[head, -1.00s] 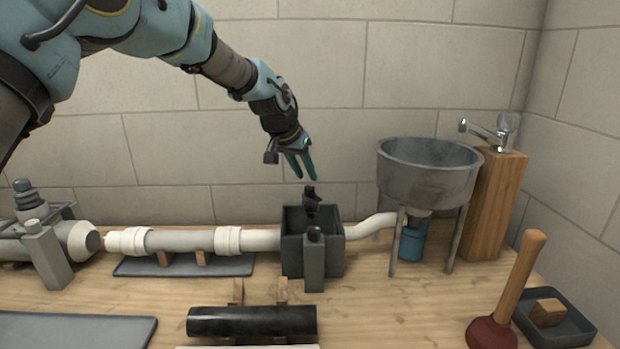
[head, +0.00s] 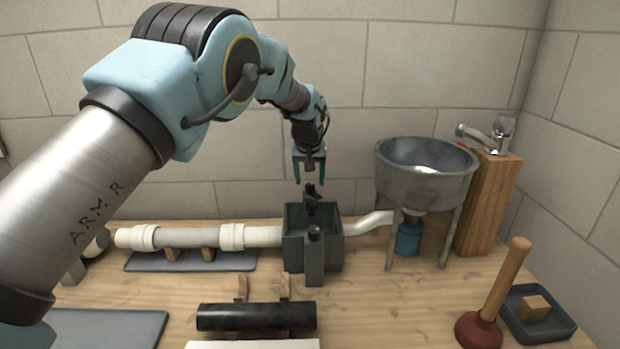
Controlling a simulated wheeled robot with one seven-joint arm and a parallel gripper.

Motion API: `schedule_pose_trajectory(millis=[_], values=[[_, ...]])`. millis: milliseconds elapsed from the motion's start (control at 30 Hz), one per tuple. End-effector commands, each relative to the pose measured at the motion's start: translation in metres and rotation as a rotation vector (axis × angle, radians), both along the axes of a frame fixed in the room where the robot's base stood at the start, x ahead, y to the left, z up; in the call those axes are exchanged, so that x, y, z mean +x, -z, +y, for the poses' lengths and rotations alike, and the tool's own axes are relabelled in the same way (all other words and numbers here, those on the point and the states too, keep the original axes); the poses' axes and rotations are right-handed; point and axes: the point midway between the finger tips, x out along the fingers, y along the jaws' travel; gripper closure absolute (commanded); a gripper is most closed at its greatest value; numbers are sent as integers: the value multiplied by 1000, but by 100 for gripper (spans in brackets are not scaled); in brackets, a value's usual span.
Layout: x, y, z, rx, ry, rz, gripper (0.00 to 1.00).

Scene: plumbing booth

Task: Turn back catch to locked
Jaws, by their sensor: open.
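The catches are dark fittings on a grey open-topped box (head: 294,248) in the middle of the bench. The back catch (head: 311,192) is a small black piece standing up at the box's far side. A front catch (head: 314,236) tops a grey post on the near side. My gripper (head: 310,178) is open and points down just above the back catch, one finger to each side of it in the picture. I cannot tell whether it touches the catch. The catch's exact turn is too small to read.
A white pipe (head: 188,237) joins the box from the left, and another runs right to a metal basin (head: 427,182) on legs. A wooden post with a tap (head: 487,205) stands right. A black pipe (head: 257,317) lies in front. A plunger (head: 503,292) stands front right.

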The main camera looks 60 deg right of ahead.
Motion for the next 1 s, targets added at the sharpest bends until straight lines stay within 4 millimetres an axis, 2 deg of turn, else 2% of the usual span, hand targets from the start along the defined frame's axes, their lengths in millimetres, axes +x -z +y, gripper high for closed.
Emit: schedule_pose_trajectory(millis=[200, 533, 1000], values=[[4, 17, -6, 1, 0, 1, 33], [4, 20, -7, -1, 0, 0, 34], [4, 20, -7, 0, 1, 0, 87]])
